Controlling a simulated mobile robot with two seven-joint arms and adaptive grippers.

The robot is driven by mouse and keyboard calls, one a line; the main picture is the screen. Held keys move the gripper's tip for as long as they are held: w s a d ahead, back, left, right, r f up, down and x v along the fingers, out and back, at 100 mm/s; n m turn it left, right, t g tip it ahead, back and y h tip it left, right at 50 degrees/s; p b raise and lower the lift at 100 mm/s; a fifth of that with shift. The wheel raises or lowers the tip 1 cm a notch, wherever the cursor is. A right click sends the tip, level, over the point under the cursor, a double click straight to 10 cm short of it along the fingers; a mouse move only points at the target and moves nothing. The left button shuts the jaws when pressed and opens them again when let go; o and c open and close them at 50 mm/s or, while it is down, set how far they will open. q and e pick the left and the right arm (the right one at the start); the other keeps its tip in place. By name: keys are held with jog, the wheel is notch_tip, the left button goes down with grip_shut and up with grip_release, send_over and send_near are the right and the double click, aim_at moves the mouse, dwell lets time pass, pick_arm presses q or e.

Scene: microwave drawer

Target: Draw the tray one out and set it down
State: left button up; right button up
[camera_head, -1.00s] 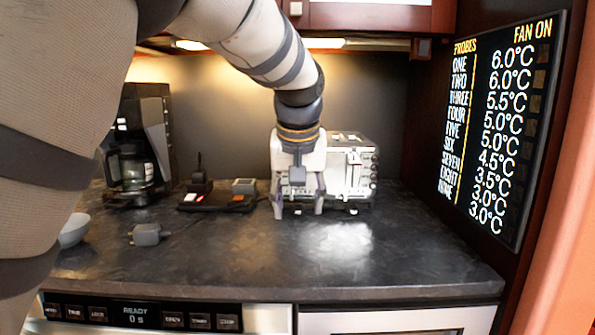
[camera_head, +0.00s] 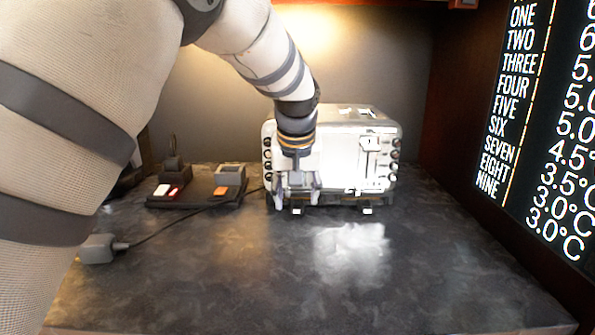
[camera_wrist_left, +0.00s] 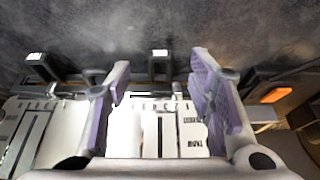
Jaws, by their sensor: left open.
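A silver-white boxy unit (camera_head: 345,155) stands on the counter against the back wall, with dark knobs down both sides. Its pale slotted front also shows in the left wrist view (camera_wrist_left: 155,140), with small lettering. I cannot tell which part is tray one. My left gripper (camera_head: 294,202) is open at the lower left of the unit's front, fingers pointing down. In the left wrist view, the gripper's two purple-grey fingers (camera_wrist_left: 160,95) stand apart with the bright front between and below them. I cannot tell whether they touch it. My right gripper is not in view.
A black base (camera_head: 195,198) with small coloured blocks sits left of the unit. A grey plug (camera_head: 97,248) with a cable lies at the left. A dark display (camera_head: 545,120) lists probe temperatures at the right. The counter (camera_head: 330,280) in front is clear.

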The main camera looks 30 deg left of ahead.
aim_at(293, 210)
pick_arm(q)
jog(key=shift+x, duration=1.45)
jog(key=shift+c, duration=0.5)
grip_shut()
jog(key=c, duration=0.7)
grip_release()
jog(key=shift+c, duration=0.2)
jog(key=shift+r, duration=0.1)
grip_shut()
jog(key=shift+s, duration=0.1)
